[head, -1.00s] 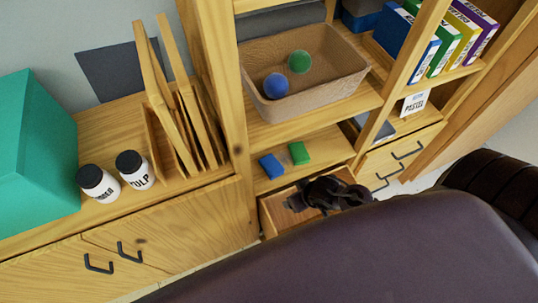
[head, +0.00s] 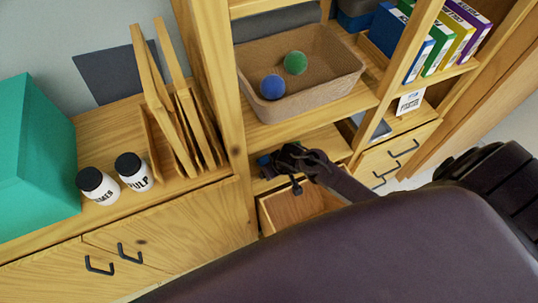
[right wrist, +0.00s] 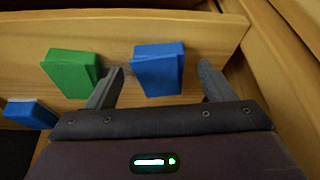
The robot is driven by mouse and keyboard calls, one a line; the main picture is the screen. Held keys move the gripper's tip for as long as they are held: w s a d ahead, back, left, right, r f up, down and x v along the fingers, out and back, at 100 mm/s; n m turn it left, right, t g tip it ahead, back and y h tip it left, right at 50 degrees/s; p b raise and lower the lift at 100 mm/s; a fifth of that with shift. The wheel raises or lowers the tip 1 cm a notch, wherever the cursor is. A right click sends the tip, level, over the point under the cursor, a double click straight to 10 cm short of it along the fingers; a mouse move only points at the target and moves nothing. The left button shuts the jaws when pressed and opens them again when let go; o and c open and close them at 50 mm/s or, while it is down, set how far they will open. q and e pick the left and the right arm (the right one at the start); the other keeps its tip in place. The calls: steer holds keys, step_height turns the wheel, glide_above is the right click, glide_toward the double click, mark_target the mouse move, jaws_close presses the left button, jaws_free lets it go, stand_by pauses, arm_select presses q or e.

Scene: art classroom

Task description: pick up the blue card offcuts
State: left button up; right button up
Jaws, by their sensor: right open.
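The blue card offcuts (right wrist: 158,72) form a small blue block on the lower shelf. In the right wrist view they sit between the two open fingers of my right gripper (right wrist: 161,68), just beyond the tips, with a gap on both sides. In the head view my right gripper (head: 284,160) is over that shelf and hides most of the blue piece; a bit of blue (head: 264,160) shows at its left. My left gripper is not in view.
A green block (right wrist: 72,73) lies close to the left finger, and another blue piece (right wrist: 30,113) is farther left in the wrist view. An open drawer (head: 290,208) is below the shelf. A basket (head: 318,98) with a blue and a green ball stands above.

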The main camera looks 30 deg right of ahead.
steer(key=shift+x, duration=0.85)
steer(key=shift+c, duration=0.2)
steer(key=c, duration=1)
steer(key=shift+r, duration=0.2)
